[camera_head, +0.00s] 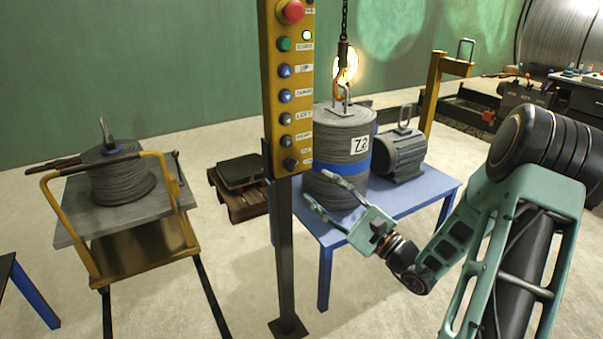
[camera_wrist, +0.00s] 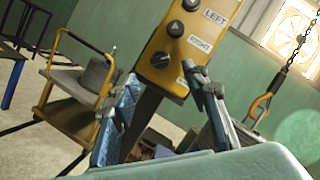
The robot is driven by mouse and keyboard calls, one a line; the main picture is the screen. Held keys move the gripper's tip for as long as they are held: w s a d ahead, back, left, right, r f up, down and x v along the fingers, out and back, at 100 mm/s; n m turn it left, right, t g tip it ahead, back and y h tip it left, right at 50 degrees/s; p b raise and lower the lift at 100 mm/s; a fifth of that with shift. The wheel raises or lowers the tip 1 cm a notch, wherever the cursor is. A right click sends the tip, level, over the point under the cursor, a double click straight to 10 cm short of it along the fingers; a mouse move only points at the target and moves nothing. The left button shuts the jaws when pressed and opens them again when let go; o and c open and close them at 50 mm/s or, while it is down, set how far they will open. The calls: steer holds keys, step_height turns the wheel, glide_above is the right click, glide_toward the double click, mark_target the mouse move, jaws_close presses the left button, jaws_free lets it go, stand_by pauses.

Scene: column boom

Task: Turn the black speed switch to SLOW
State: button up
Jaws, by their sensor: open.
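The black speed switch (camera_head: 290,163) is the lowest control on the yellow control panel (camera_head: 270,90). In the wrist view the switch (camera_wrist: 160,58) is a round black knob with a ridge, near the panel's lower end. A small white label beside it is too small to read. My gripper (camera_head: 308,192) is open and empty, to the right of and below the switch in the head view. In the wrist view its two fingers (camera_wrist: 160,82) stand either side of the panel's lower end, apart from the knob.
Several buttons and a red stop button (camera_head: 291,11) sit above the switch. A wire-rope drum (camera_head: 338,140) hangs at or stands on a blue table (camera_head: 420,187) behind my gripper, under a hook (camera_head: 345,68). A yellow cart (camera_head: 160,240) with another drum (camera_head: 122,178) stands left.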

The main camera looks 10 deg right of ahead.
mark_target(295, 168)
steer(key=x, duration=0.8)
steer(key=shift+b, duration=0.4)
jaws_close()
